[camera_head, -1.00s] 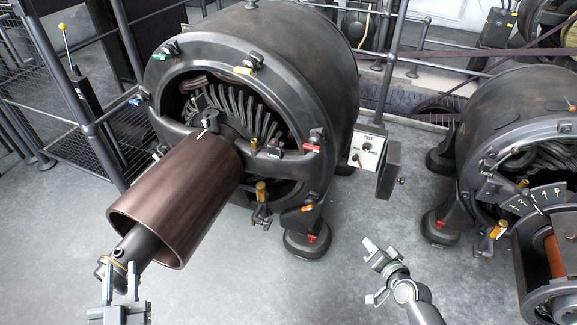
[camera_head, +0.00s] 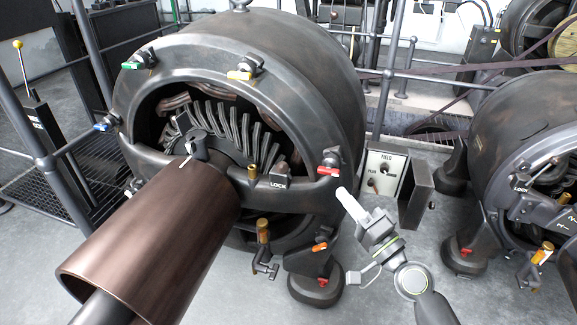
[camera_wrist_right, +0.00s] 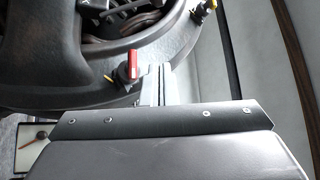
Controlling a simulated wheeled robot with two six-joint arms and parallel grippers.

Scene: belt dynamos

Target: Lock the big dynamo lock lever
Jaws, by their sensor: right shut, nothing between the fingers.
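The big dynamo (camera_head: 285,60) fills the left and middle of the head view. A plate marked LOCK (camera_head: 279,183) sits on its front crossbar. A short brass-knobbed lever (camera_head: 252,173) stands just left of that plate; I cannot tell its exact setting. My right gripper (camera_head: 346,196) is shut and empty, its tips at the right of the dynamo's front ring, close to a red handle (camera_head: 328,171). In the right wrist view the shut fingers (camera_wrist_right: 156,84) are just right of the red handle (camera_wrist_right: 133,66); contact is unclear. My left gripper is out of view.
A brown cylinder (camera_head: 150,250) on a shaft juts out from the dynamo. A FIELD switch box (camera_head: 383,172) stands to the right. A smaller dynamo (camera_head: 525,120) is at the right edge.

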